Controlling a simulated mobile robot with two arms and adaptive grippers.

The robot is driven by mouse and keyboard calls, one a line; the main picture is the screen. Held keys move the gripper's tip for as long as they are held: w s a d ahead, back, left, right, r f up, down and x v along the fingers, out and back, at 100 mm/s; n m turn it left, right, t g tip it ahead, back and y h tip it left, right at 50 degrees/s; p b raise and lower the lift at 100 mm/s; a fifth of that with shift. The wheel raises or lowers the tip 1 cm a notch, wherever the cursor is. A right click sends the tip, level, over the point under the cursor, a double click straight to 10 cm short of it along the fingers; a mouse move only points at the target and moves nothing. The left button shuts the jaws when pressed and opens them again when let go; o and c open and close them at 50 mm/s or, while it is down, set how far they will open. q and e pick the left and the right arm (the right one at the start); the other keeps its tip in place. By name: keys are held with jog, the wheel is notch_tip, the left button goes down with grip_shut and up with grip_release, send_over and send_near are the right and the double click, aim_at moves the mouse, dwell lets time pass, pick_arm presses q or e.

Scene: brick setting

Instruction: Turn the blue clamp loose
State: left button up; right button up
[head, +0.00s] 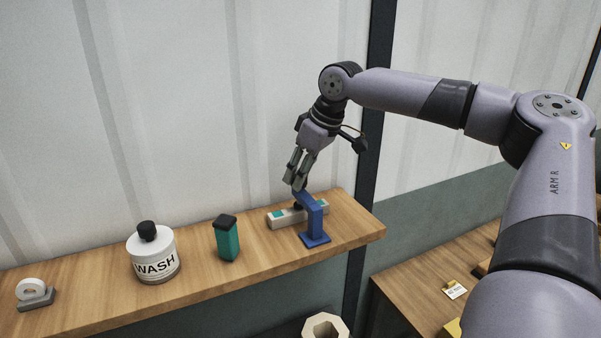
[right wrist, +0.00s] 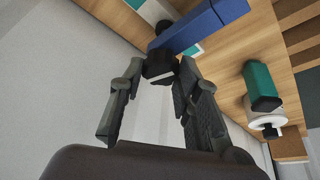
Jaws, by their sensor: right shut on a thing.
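The blue clamp (head: 316,222) stands upright on the wooden shelf, near its right end. Its arm reaches over a pale bar with teal patches (head: 284,218), and a dark part of the clamp sits over the bar. My right gripper (head: 299,186) comes from above, fingers down, at the top of the clamp. In the right wrist view, the gripper (right wrist: 160,76) is shut on a black knob (right wrist: 158,66) beside the blue clamp arm (right wrist: 192,30). The exact finger contact is partly hidden. My left gripper is out of view.
A wall panel (head: 190,100) rises close behind. A lower wooden surface (head: 415,285) lies at right.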

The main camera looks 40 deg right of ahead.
jog(key=n+y, duration=0.1)
jog(key=n, duration=0.2)
jog(key=n+g+y, duration=0.1)
jog(key=n, duration=0.3)
jog(key=shift+w+d+g, duration=0.15)
jog(key=shift+d+g, duration=0.05)
jog(key=shift+g, duration=0.1)
jog(key=n, duration=0.2)
jog(key=n+g+y, duration=0.1)
jog(key=n, duration=0.1)
jog(key=shift+w+n+g, duration=0.1)
jog(key=shift+n+g, duration=0.2)
jog(key=shift+n, duration=0.1)
jog(key=shift+n+g, duration=0.5)
jog(key=shift+n, duration=1)
jog(key=o, duration=1.1)
jog(key=shift+o, duration=0.2)
jog(key=v, duration=0.7)
jog(key=shift+d+r, duration=0.2)
